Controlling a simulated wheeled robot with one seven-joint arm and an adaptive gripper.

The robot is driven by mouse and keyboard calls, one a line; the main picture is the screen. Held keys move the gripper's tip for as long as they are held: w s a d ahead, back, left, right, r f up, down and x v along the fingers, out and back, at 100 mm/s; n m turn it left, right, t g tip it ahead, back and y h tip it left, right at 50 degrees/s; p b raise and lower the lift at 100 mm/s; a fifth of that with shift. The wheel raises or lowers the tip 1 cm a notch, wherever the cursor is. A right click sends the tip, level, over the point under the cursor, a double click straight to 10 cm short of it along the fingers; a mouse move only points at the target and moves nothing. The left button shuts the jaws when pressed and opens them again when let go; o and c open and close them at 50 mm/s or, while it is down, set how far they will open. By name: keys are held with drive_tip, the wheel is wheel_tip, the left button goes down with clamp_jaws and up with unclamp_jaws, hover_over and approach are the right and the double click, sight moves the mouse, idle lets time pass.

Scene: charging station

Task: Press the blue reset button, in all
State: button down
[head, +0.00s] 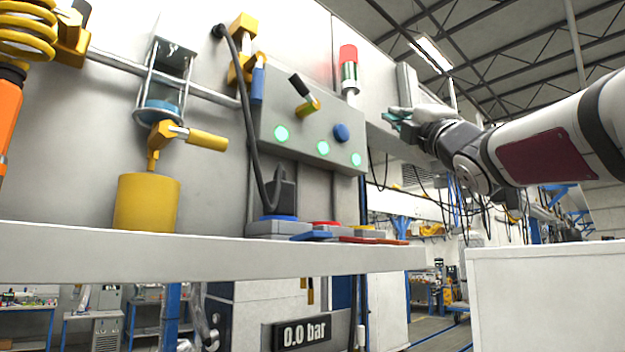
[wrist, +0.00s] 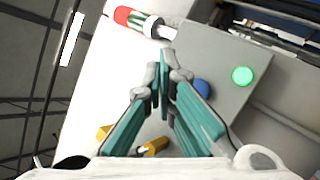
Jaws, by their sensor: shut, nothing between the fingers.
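The blue reset button (head: 341,132) is a round knob on the front of a grey control box (head: 271,113), upper right of its face. In the wrist view the blue button (wrist: 202,88) shows just right of my fingertips, partly hidden by the right finger. My gripper (head: 388,116) is to the right of the box in the head view, pointing left, apart from the button. In the wrist view my gripper (wrist: 164,72) has its teal-padded fingertips together, with nothing between them.
Green lights (head: 323,147) glow on the box, below a yellow-black lever (head: 304,95). A red-topped signal lamp (head: 348,70) stands above the box. A shelf (head: 200,257) with coloured pads runs below. A yellow cylinder (head: 147,203) stands on its left part.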

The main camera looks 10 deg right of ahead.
sight(343, 132)
drive_tip(key=shift+w+r, duration=0.1)
idle(0.3)
drive_tip(key=w+a+b, duration=0.2)
drive_tip(key=w+a, duration=0.3)
drive_tip(key=w, duration=0.2)
idle(0.3)
drive_tip(key=shift+a, duration=0.15)
idle(1.3)
drive_tip(key=shift+w+a+b, duration=0.15)
drive_tip(key=shift+w+b, duration=0.2)
drive_tip(key=shift+b, duration=0.1)
drive_tip(key=shift+w+a, duration=0.3)
idle(0.6)
drive_tip(key=shift+s+d, duration=0.1)
idle(0.4)
drive_tip(key=shift+s+d+b, duration=0.35)
drive_tip(key=shift+s+d, duration=0.05)
drive_tip(key=shift+s, duration=0.15)
